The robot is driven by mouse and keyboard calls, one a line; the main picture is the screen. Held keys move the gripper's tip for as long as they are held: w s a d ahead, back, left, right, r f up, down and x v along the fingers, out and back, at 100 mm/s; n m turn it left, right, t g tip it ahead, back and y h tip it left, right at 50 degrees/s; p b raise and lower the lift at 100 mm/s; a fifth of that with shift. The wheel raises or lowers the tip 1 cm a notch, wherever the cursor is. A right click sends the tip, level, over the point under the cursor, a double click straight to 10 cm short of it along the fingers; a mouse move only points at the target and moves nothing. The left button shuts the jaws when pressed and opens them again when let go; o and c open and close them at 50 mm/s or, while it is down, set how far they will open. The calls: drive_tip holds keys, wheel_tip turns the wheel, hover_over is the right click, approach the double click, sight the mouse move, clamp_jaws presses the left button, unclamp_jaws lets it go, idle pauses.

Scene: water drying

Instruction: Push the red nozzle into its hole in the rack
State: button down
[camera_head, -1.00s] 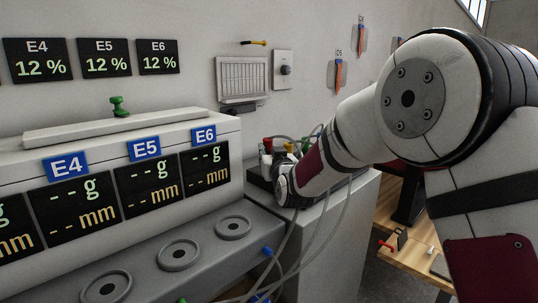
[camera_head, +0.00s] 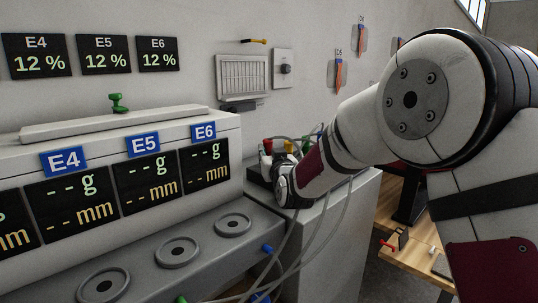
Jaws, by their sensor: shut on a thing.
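My gripper (camera_head: 284,187) is at the grey cabinet top, with its wrist toward the camera. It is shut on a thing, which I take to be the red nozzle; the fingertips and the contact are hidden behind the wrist. The red nozzle (camera_head: 267,145) shows as a small red piece just above and beyond the wrist. The dark rack (camera_head: 253,168) is mostly hidden behind my arm, and the hole is not visible. I cannot tell how deep the nozzle sits. Yellow (camera_head: 289,146) and green pieces stand to its right, with a blue one farther right.
Pale hoses (camera_head: 322,222) hang down the front of the grey cabinet (camera_head: 345,240). A scale bench with round grey pads (camera_head: 233,224) and displays fills the left. A wooden table (camera_head: 415,258) is at right. The wall stands close behind the rack.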

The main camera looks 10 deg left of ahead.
drive_tip(key=shift+f+b, duration=0.35)
drive_tip(key=shift+f, duration=0.05)
drive_tip(key=c, duration=1.3)
unclamp_jaws()
wheel_tip(320, 180, up, 10)
drive_tip(key=shift+r, duration=0.1)
